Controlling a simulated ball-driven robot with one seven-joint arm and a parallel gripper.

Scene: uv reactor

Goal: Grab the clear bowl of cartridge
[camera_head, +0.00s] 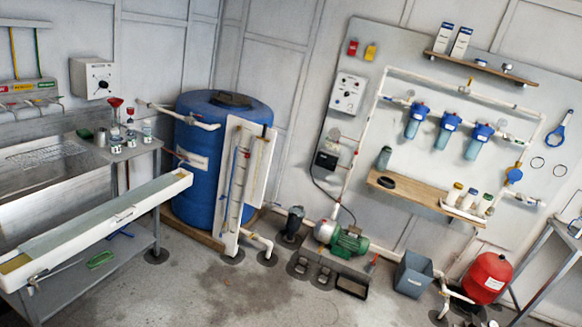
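Three filter cartridge housings with blue heads hang in a row from white piping on the wall panel at right. Their clear, bluish bowls point downward: the left bowl (412,128), the middle bowl (442,139) and the right bowl (473,149). All three are small and distant in the view. Which of them the task means, I cannot tell. A grey-green jar-like vessel (384,158) stands on the wooden shelf (420,195) below, beside a dark ring (386,183). My gripper is not in view.
A blue tank (200,165) stands left of centre. A long white trough (95,230) and metal benches fill the left. A green pump (348,243), grey bin (412,274) and red vessel (487,278) stand below the panel. The concrete floor (235,300) in front is mostly clear.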

